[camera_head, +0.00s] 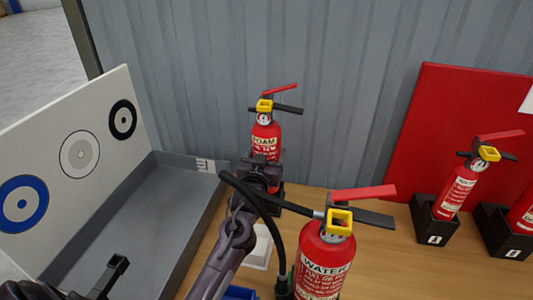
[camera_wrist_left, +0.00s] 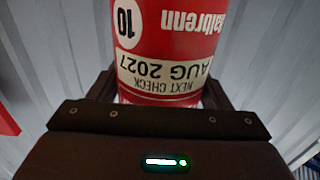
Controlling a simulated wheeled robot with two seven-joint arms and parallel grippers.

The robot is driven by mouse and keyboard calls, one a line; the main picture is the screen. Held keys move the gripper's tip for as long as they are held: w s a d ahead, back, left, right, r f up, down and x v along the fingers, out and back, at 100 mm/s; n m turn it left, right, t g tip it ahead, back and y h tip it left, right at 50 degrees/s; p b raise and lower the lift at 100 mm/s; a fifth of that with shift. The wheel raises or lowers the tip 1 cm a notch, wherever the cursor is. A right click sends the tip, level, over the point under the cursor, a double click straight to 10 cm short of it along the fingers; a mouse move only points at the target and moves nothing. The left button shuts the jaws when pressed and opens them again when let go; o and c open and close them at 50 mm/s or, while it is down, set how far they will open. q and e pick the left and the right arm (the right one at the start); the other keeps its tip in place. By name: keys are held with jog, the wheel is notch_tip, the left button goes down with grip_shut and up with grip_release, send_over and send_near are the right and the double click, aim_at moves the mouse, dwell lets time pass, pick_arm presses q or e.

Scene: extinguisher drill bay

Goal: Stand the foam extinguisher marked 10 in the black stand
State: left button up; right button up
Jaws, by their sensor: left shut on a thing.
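The foam extinguisher (camera_head: 266,138) is red, with a yellow tag, a red lever and a FOAM label. It is upright near the back wall. In the left wrist view the extinguisher (camera_wrist_left: 165,40) shows a round 10 mark and an upside-down check label. My left gripper (camera_head: 264,170) is shut on its lower body, one finger on each side (camera_wrist_left: 160,92). Something black (camera_head: 277,196) shows just below and behind the gripper. I cannot tell whether it is the black stand, or whether the extinguisher's base touches anything; the arm hides it. My right gripper is not in view.
A red water extinguisher (camera_head: 322,262) stands close in front, right of my left arm. A white holder (camera_head: 260,248) and a blue one (camera_head: 240,293) are partly hidden by the arm. Extinguishers stand in black boxes (camera_head: 433,224) at right. A grey tray (camera_head: 150,195) lies left.

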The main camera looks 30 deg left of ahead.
pick_arm(q)
jog(key=shift+r, duration=0.4)
jog(key=shift+f+b, duration=0.45)
jog(key=shift+f, duration=0.4)
dwell(0.8)
jog(key=shift+f+b, duration=0.7)
jog(key=shift+f, duration=0.65)
dwell(0.4)
jog(key=shift+f, duration=0.1)
jog(key=shift+d+f, duration=0.1)
jog(key=shift+f, duration=0.55)
jog(key=shift+r, duration=0.1)
